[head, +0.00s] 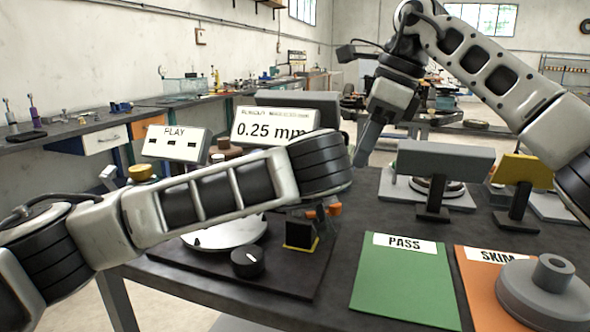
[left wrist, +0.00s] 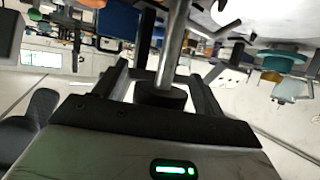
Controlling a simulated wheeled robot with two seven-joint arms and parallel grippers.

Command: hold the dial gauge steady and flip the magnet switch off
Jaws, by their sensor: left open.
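My left arm reaches across the black base plate (head: 285,280); its wrist hides its gripper and much of the fixture in the head view. In the left wrist view my left gripper (left wrist: 162,75) is open, with a metal rod (left wrist: 175,45) and a dark round collar (left wrist: 160,95) showing between its fingers. I cannot tell whether they touch. A small black block with yellow trim (head: 300,235) and a black knob with a white mark (head: 248,260) sit on the plate. Which is the magnet switch is unclear, and the dial gauge is not clearly visible. My right gripper (head: 369,142) points down behind the plate, apparently empty.
A readout (head: 272,127) shows 0.25 mm beside a PLAY panel (head: 176,143). A pale disc (head: 225,236) lies on the plate. At right are a green PASS mat (head: 405,285), an orange SKIM mat (head: 480,265) with a grey stepped part (head: 545,292), and grey and yellow stands.

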